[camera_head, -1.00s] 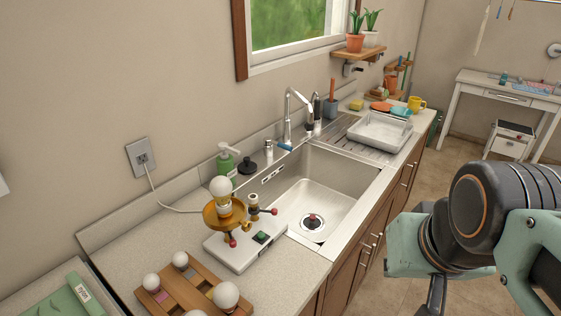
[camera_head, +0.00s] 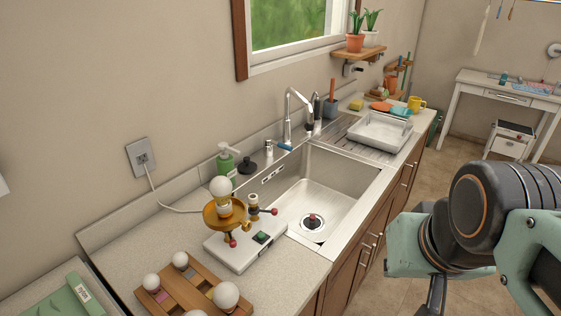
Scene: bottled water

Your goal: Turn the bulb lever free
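A white box-shaped device (camera_head: 238,258) stands on the counter left of the sink. It carries a brass dish (camera_head: 213,222) with a round white bulb (camera_head: 220,187) upright in it. One lever with a red ball end (camera_head: 233,243) hangs below the dish. Another red-ended lever (camera_head: 274,211) points right from a small post (camera_head: 253,201). I cannot tell which of these is the bulb lever. My arm fills the lower right, apart from the device, with mint and dark parts. Its fingertips are not clearly visible, so the gripper's state cannot be read.
A wooden rack (camera_head: 178,292) with several white bulbs sits in front of the device. A cable runs from a wall socket (camera_head: 142,157) towards it. A green soap bottle (camera_head: 227,160) stands behind.

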